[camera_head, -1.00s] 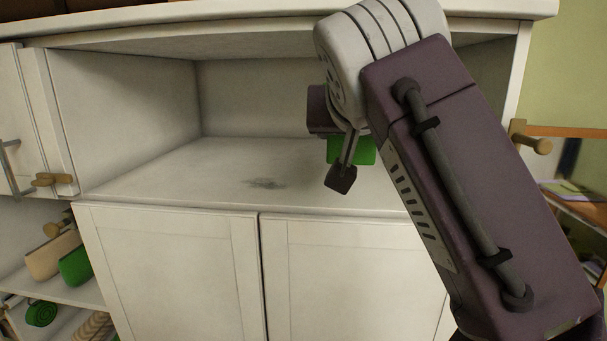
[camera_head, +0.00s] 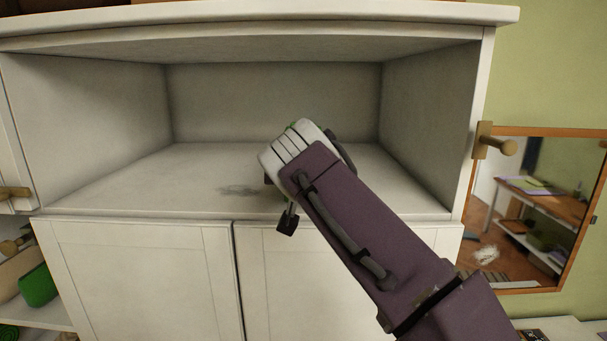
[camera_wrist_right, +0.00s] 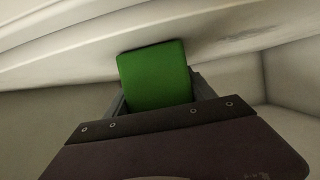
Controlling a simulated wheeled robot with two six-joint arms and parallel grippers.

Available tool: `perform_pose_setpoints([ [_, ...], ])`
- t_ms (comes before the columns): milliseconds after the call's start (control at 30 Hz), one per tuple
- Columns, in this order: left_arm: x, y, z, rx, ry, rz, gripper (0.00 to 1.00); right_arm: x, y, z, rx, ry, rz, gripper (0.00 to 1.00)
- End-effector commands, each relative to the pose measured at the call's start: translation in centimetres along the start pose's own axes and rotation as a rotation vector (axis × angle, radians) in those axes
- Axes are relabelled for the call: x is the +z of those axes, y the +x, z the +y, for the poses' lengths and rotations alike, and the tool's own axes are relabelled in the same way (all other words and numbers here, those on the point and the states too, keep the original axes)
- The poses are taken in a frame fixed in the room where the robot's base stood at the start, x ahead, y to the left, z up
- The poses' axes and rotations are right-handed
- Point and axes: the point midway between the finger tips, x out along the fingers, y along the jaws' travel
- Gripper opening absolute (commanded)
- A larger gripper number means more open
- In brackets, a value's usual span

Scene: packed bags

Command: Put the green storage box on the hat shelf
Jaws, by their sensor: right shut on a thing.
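The green storage box (camera_wrist_right: 155,75) sits between the fingers of my right gripper (camera_wrist_right: 160,95) in the right wrist view. In the head view only a small green sliver of a box (camera_head: 292,125) shows past my wrist. My right gripper is shut on the box, inside the open shelf (camera_head: 130,190) of the white cabinet. My own wrist hides most of the box and the jaws there, so I cannot tell whether the box touches the shelf floor. My left gripper is in neither view.
The shelf floor is bare apart from a grey stain (camera_head: 238,190). Side walls and a top panel bound the opening. Closed doors (camera_head: 140,280) are below. Another green item (camera_head: 38,285) is at lower left. A wooden peg (camera_head: 495,146) and mirror (camera_head: 530,210) are at right.

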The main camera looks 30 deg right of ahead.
Motion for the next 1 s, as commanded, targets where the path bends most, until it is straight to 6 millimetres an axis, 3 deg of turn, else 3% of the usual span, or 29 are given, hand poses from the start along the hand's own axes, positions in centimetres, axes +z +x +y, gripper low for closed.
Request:
perform_pose_setpoints([
  [367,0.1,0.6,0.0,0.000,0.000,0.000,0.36,0.5,0.2,0.0,0.000,0.001,0.002,0.23],
  [400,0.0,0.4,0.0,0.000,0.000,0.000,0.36,0.3,0.1,0.0,0.000,0.000,0.001,0.72],
  [467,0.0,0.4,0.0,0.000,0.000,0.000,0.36,0.3,0.1,0.0,0.000,0.000,0.001,0.85],
  [867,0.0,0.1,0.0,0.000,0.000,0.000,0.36,-0.1,-0.4,-0.1,-0.002,0.000,0.003,0.85],
  [1000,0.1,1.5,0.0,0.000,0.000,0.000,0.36,0.3,-3.2,-0.2,-0.009,0.002,0.006,0.85],
])
